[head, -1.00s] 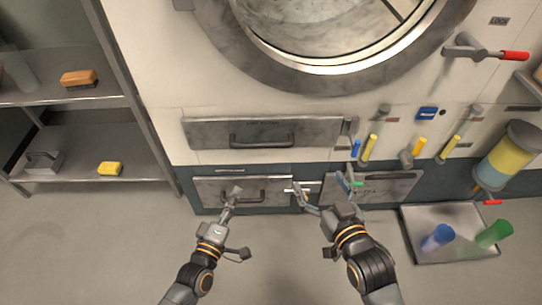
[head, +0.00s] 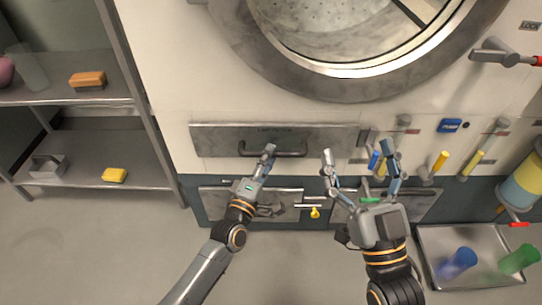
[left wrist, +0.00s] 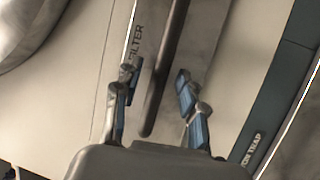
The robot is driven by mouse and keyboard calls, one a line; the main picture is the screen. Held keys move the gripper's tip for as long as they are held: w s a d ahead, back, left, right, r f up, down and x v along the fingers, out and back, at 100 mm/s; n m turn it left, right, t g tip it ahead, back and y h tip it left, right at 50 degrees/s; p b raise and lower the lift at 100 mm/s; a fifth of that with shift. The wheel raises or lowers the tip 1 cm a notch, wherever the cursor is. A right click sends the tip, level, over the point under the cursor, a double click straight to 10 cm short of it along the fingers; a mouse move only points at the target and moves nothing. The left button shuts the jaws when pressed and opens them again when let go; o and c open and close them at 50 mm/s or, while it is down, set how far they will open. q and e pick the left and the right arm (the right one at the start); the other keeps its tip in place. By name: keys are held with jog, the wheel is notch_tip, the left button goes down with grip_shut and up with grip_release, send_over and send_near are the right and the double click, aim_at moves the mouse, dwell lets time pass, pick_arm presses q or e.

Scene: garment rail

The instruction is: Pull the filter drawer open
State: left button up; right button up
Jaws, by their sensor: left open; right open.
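The filter drawer (head: 222,140) is a wide grey front below the round door, seen closed in the head view. Its dark bar handle (head: 290,149) runs across its middle. In the left wrist view the drawer front (left wrist: 203,45) bears the word FILTER and its handle (left wrist: 162,75) lies between my open fingers. My right gripper (head: 358,160) is open and empty, to the right of the handle, in front of the panel.
Lower drawers (head: 285,198) sit beneath, partly hidden by my grippers. Yellow-handled valves (head: 438,162) and a blue one stand right of the drawer. A metal tray (head: 430,238) with blue and green cups is on the floor at right. Shelves (head: 75,155) stand at left.

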pick_arm(q)
jog(key=shift+x, duration=1)
pick_arm(e)
jog(key=shift+s+r+t, duration=0.7)
jog(key=shift+r, duration=0.2)
pick_arm(q)
grip_shut()
